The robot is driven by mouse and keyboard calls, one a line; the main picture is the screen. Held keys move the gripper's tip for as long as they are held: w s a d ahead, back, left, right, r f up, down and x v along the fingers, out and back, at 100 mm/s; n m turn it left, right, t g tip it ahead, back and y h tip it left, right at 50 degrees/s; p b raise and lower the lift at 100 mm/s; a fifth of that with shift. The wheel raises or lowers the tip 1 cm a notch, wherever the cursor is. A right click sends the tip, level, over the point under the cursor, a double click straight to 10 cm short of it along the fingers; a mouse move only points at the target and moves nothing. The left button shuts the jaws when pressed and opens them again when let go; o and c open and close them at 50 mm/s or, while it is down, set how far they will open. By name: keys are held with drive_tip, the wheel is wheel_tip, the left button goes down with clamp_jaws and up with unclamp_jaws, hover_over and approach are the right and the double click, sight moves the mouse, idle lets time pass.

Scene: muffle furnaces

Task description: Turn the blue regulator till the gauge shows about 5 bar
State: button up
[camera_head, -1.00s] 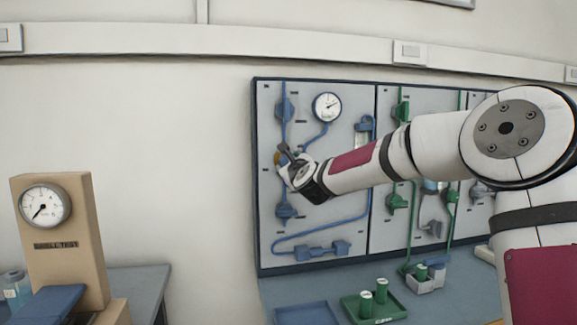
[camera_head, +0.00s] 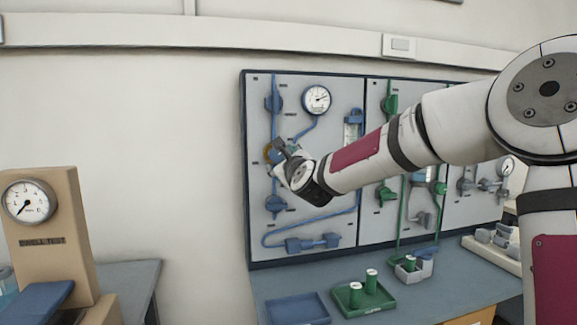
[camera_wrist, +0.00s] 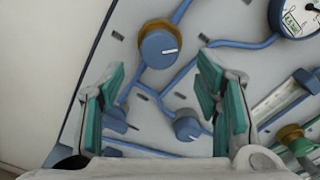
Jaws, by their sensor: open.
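The blue regulator (camera_wrist: 163,48) is a round knob with a white mark and a brass-coloured collar. It shows at the top middle of the wrist view, ahead of the fingertips. In the head view my gripper mostly hides it, leaving part of the brass collar (camera_head: 268,154). My gripper (camera_wrist: 160,68) is open and empty, its teal-padded fingers apart, with the knob beyond them. In the head view my gripper (camera_head: 278,150) is in front of the left panel. The round white gauge (camera_head: 316,99) is above right, its needle pointing right; the figures are too small to read. The wrist view cuts off the gauge (camera_wrist: 296,14).
Other blue valves (camera_head: 275,204) and pipes are on the same panel, with green valves (camera_head: 386,193) to the right. The bench below holds a blue tray (camera_head: 297,311) and a green tray (camera_head: 383,300). A beige gauge stand (camera_head: 60,240) is at left.

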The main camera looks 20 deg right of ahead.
drive_tip(key=s, duration=0.6)
drive_tip(key=shift+s, duration=0.15)
idle(1.2)
